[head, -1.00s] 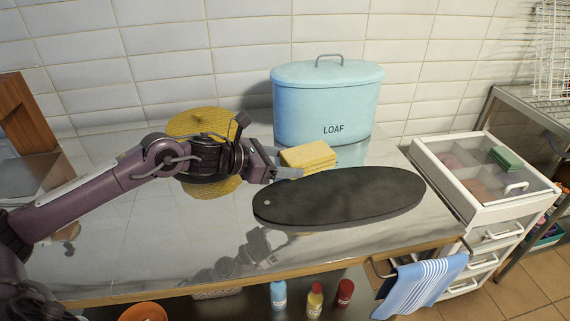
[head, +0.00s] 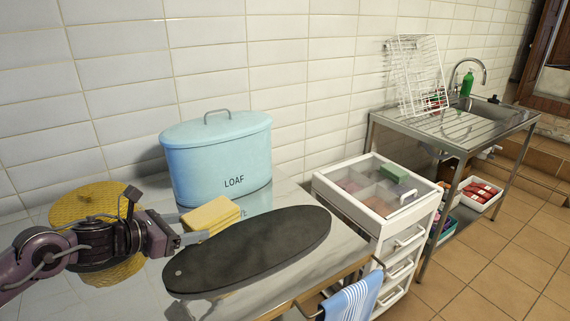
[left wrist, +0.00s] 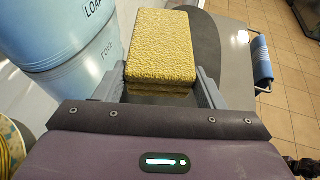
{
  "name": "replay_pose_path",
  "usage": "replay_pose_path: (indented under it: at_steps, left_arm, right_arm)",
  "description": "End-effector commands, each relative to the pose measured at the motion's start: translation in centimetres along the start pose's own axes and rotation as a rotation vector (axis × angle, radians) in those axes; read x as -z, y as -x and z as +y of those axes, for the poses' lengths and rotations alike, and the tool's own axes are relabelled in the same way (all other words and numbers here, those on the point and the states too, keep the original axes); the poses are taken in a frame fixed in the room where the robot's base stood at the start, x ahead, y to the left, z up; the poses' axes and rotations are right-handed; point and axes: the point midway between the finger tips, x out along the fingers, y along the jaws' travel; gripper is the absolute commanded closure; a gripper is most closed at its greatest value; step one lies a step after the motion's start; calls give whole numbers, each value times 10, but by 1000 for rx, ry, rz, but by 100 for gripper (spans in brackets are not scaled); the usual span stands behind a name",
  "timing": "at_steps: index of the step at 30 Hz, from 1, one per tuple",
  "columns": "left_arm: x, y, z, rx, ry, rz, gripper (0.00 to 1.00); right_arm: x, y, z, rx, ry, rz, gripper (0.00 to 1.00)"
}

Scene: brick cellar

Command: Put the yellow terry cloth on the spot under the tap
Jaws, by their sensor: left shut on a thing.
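The yellow terry cloth (head: 210,216), a folded textured block, is between the fingers of my left gripper (head: 188,228), just above the steel table beside the dark oval board. In the left wrist view the cloth (left wrist: 160,48) fills the space between both fingers (left wrist: 165,88). The tap (head: 472,66) is a curved metal spout over the sink at the far right, on a steel stand. The spot under it is too small and far to make out. My right gripper is out of view.
A blue LOAF bin (head: 218,160) stands behind the cloth. The dark oval board (head: 255,252) lies in front. A white drawer cart (head: 330,190) stands between table and sink stand. A white wire rack (head: 412,75) and green bottle (head: 467,83) are by the sink (head: 478,112).

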Motion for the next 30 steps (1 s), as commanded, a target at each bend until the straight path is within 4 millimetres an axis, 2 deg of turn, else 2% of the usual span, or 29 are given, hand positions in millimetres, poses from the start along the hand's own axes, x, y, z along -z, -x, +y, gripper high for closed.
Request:
replay_pose_path:
  at_steps: [5, 11, 14, 20, 24, 30]
  left_arm:
    - [-6, -10, -17, -62, 32, -4, 55]
    - [-26, -17, -48, -233, 107, -9, 55]
    - [-40, -11, -58, -335, 147, -11, 55]
    - [-82, 18, -70, -547, 225, -18, 55]
    - [-89, 28, -71, -610, 255, -11, 55]
    - [-92, 34, -71, -640, 271, -5, 55]
  right_arm:
    - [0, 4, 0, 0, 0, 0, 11]
    - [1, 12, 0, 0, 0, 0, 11]
    - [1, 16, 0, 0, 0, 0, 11]
    - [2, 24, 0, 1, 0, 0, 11]
    - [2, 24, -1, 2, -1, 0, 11]
    - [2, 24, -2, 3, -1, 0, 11]
